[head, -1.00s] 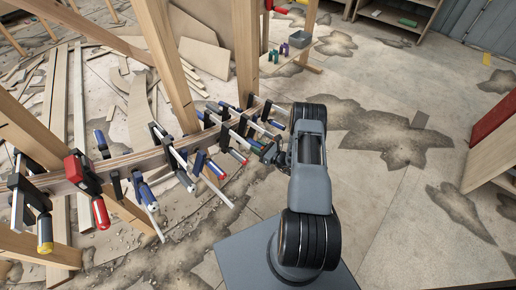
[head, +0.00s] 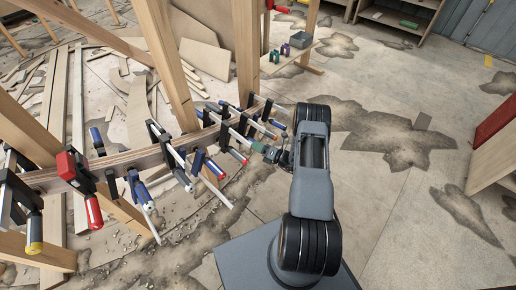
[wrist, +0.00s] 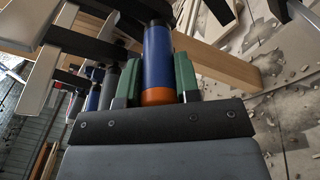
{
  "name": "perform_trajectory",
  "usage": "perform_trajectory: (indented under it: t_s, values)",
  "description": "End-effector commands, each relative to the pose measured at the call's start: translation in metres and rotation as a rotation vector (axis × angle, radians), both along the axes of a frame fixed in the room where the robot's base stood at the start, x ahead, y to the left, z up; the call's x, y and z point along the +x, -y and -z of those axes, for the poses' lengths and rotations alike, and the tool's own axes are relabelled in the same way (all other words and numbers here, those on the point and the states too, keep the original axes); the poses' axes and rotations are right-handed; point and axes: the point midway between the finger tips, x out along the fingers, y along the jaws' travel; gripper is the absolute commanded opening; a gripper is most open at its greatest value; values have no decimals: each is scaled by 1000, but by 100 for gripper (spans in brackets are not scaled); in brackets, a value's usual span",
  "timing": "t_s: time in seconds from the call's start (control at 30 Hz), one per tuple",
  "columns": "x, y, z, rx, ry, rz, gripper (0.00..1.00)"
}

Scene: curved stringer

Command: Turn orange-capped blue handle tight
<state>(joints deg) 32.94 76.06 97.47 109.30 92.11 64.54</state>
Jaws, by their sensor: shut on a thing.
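The blue handle (wrist: 158,62) with an orange cap (wrist: 158,97) stands in the middle of the wrist view, its capped end towards my palm. My gripper (wrist: 157,78) has a green finger on each side of it and is shut on it. The fingers cover the handle's flanks. In the head view my gripper (head: 262,147) is at the right part of the curved stringer (head: 110,162). The handle is small there and hard to tell from its neighbours. How tight the clamp is cannot be told.
Several other clamps line the stringer, among them a red one (head: 75,170) at the left. Wooden posts (head: 163,65) rise behind it. Boards and scraps lie on the floor at the left. The floor (head: 410,210) to the right of my arm is mostly clear.

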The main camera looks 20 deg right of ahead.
Motion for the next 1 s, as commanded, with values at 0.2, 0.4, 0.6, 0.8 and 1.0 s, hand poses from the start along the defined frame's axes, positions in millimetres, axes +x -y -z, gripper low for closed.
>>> perform_trajectory:
  t_s: [0.2,0.4,0.6,0.8,1.0]
  values:
    - [0,0,0,175,-101,-30,7]
    - [-1,0,-1,336,-195,-59,7]
    - [-1,0,-2,482,-280,-85,7]
    - [-1,1,-3,601,-347,-106,7]
    - [-1,1,-3,681,-395,-121,7]
